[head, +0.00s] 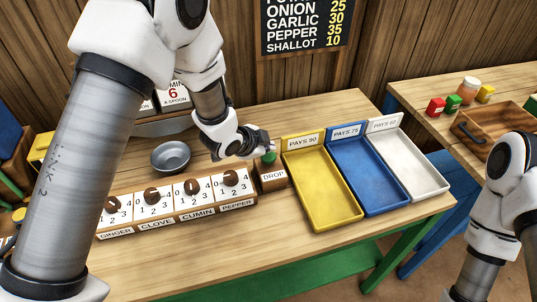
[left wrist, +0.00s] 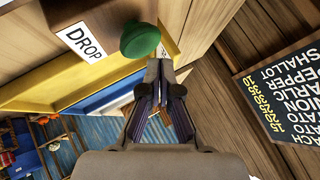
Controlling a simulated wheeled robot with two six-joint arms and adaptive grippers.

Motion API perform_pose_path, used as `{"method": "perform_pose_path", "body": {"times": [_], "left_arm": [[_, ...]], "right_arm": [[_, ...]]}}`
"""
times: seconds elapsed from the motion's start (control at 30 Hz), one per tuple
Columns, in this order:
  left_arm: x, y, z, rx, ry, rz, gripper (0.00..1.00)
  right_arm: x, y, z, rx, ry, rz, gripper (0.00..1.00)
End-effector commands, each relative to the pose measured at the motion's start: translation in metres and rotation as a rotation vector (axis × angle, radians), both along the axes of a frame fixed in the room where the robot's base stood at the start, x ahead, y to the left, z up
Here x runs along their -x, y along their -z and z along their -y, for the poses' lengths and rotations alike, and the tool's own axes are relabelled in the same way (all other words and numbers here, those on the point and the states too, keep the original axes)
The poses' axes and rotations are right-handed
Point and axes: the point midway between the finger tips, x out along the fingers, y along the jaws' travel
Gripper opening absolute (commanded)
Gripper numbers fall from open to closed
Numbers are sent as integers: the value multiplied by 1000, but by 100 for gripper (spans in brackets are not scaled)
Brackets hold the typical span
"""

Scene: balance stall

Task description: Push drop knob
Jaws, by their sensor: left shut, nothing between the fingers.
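The green drop knob (head: 269,158) sits on top of a small wooden block with a "DROP" label (head: 273,176), at the right end of the row of dials. My left gripper (head: 266,146) is shut and empty, with its fingertips just above and beside the knob. In the left wrist view the round green knob (left wrist: 140,40) shows close to the shut fingertips (left wrist: 160,66); I cannot tell whether they touch. The "DROP" label (left wrist: 84,40) shows beside it. My right arm is at the right edge of the head view; its gripper is out of the picture.
Yellow (head: 323,192), blue (head: 369,178) and white (head: 411,167) trays lie right of the knob. Several numbered dials (head: 152,197) stand left of it, with a grey bowl (head: 170,157) behind. A price board (head: 303,24) hangs behind. The table front (head: 215,245) is clear.

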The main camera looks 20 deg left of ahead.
Motion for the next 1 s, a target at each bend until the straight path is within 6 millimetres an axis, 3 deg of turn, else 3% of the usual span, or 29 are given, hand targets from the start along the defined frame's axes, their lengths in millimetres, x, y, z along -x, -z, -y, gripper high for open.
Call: {"method": "perform_pose_path", "body": {"times": [0.77,1.0], "left_arm": [[0,0,0,0,0,0,0],[0,9,0,0,0,0,0]], "right_arm": [[0,0,0,0,0,0,40],[0,8,0,0,0,0,40]]}}
